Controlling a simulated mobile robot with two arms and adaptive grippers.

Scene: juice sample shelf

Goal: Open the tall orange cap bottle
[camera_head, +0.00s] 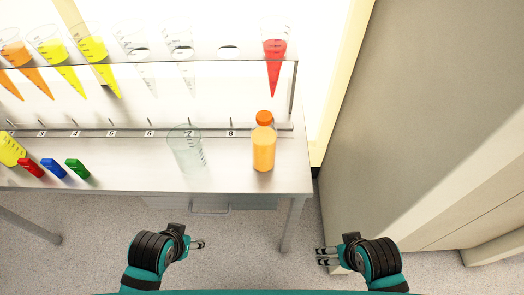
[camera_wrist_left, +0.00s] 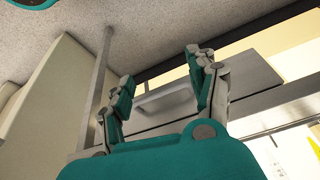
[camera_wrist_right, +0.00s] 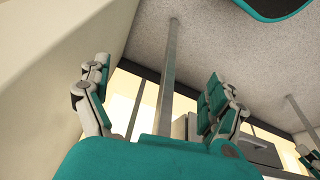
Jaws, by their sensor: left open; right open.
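The tall bottle (camera_head: 264,150) stands upright on the table, near its right front corner. It holds orange liquid, and its orange cap (camera_head: 264,117) is on top. My right gripper (camera_head: 320,256) is open and empty, in front of the table and lower right of the bottle in the head view. It also shows open in the right wrist view (camera_wrist_right: 155,90). My left gripper (camera_head: 201,244) is in front of the table, lower left of the bottle. It shows open and empty in the left wrist view (camera_wrist_left: 165,85). Neither gripper touches the bottle.
An empty clear beaker (camera_head: 187,150) stands left of the bottle. A rack (camera_head: 215,133) holds several cones above the table (camera_head: 225,180). A large pale cabinet (camera_head: 430,130) stands close on the right.

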